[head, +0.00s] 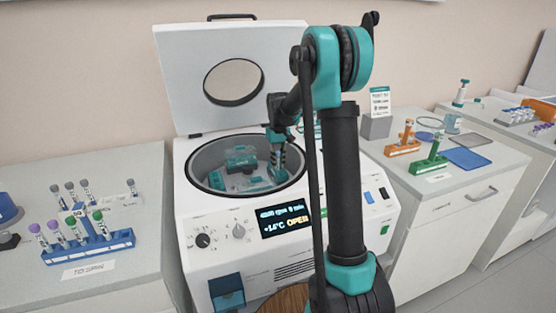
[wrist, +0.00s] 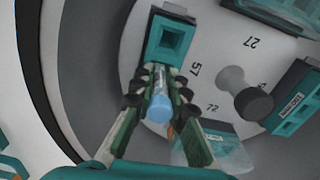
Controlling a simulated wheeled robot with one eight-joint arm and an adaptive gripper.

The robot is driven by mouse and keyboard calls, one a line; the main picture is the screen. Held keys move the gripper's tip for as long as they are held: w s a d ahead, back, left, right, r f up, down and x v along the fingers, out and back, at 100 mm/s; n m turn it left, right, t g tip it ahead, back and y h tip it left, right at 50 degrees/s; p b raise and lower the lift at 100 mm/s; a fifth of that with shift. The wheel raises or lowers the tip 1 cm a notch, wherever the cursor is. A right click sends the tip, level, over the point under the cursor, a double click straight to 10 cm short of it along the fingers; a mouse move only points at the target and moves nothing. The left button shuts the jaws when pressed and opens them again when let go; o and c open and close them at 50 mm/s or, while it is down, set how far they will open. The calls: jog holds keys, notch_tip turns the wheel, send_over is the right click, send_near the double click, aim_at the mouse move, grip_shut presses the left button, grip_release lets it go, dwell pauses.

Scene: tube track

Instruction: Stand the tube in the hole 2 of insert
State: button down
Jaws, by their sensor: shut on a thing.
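The tube (wrist: 159,78) has a clear body and a light blue cap. In the wrist view my gripper (wrist: 160,95) is shut on it, one finger on each side, with the cap towards the camera. An open square hole shows just beyond the tube. In the head view my gripper (head: 277,165) reaches down into the open centrifuge (head: 178,160), and the tube is too small to make out.
The rotor (wrist: 215,50) carries printed numbers and a dark central knob (wrist: 254,103). Another teal insert (wrist: 296,100) sits at the right. The bowl wall curves close on the left. The raised lid (head: 185,75) stands behind. A blue rack (head: 120,240) with capped tubes stands on the left bench.

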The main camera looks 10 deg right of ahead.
jog(key=c, duration=1.4)
grip_release()
jog(key=shift+f, duration=0.1)
jog(key=shift+c, duration=0.2)
notch_tip(320, 180, up, 12)
jog(key=shift+r, duration=0.1)
